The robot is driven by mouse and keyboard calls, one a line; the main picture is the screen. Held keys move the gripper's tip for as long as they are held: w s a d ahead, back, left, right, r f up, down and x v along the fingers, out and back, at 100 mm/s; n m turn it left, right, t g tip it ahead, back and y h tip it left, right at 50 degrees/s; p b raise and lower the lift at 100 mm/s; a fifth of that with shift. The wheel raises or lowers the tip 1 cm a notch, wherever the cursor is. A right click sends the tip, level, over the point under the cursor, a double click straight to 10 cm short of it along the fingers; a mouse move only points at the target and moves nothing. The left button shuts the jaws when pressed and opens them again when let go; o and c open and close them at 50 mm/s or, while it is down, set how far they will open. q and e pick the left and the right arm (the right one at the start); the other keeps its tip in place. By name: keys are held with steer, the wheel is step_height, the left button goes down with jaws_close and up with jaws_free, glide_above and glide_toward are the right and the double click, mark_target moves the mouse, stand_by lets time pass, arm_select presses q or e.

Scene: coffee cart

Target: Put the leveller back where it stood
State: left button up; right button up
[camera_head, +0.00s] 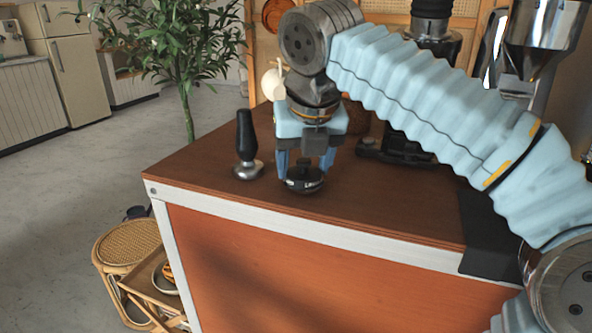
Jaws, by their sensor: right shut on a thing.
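The leveller (305,185) is a low round black puck with a shiny metal rim, near the front edge of the wooden counter. My right gripper (306,170) points straight down and is shut on it, with a blue finger on either side. The leveller looks level and is at or very close to the counter top; I cannot tell whether it touches. Its upper part is partly hidden by the gripper. My left gripper is not in view.
A tamper (247,148) with a black handle and metal base stands upright just left of the leveller. A dark grinder (400,150) stands behind my right arm. The counter (390,205) is bare to the right of the leveller. A rattan stool (128,242) is on the floor at left.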

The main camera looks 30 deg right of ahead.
steer(key=shift+f, duration=0.1)
steer(key=o, duration=1.2)
steer(key=shift+c, duration=0.2)
steer(key=shift+r, duration=0.25)
steer(key=p+v, duration=0.3)
steer(key=v, duration=0.9)
steer(key=shift+p, duration=0.3)
